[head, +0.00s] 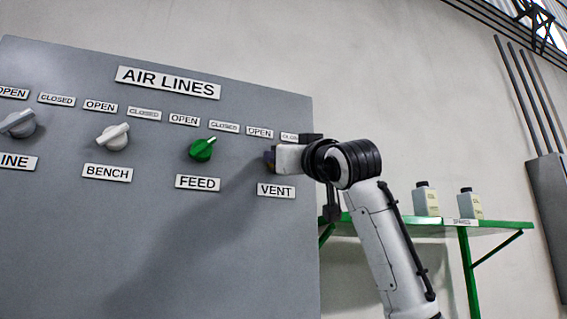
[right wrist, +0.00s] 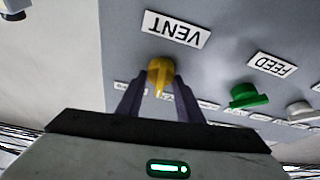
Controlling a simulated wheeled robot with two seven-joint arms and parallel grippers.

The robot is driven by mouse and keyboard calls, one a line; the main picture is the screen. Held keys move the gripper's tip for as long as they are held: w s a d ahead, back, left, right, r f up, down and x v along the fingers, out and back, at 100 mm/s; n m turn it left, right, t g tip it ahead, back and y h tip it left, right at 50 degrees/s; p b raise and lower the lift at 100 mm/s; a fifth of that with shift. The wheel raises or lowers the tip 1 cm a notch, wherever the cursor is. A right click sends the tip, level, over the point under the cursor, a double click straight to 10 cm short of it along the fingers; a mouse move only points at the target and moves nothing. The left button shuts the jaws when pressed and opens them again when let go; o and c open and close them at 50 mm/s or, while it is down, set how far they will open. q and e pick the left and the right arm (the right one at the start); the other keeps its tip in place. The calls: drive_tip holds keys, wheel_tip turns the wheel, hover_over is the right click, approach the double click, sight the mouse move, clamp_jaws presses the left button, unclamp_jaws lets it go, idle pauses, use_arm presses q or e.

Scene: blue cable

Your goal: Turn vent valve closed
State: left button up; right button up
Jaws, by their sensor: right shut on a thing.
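The vent valve is a yellow knob (right wrist: 160,74) on the grey panel (head: 150,240), beside the VENT label (head: 276,190). In the right wrist view the picture is upside down and VENT (right wrist: 176,28) reads inverted. My right gripper (head: 270,158) reaches the panel from the right. Its two dark fingers are shut on the yellow knob, one on each side. The knob's pale pointer line faces toward my gripper body in the wrist view, roughly between the OPEN and CLOSED labels. In the head view my gripper hides the knob. My left gripper is out of view.
The green FEED knob (head: 202,149) is left of the vent, then the grey-white BENCH knob (head: 113,137) and another grey knob (head: 19,124). A green shelf (head: 490,227) with two bottles stands right of the panel, behind my right arm. Bare wall lies above.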

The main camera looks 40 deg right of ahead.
drive_tip(key=shift+m+g+h+p, duration=0.45)
drive_tip(key=shift+m+h, duration=0.6)
drive_tip(key=shift+m, duration=1.4)
drive_tip(key=shift+m+g+h+p, duration=0.3)
drive_tip(key=shift+m+g+h, duration=0.6)
drive_tip(key=shift+m, duration=1.6)
drive_tip(key=shift+m+g+h+p, duration=0.35)
drive_tip(key=shift+m+h, duration=0.9)
drive_tip(key=shift+m, duration=1.5)
drive_tip(key=o, duration=1)
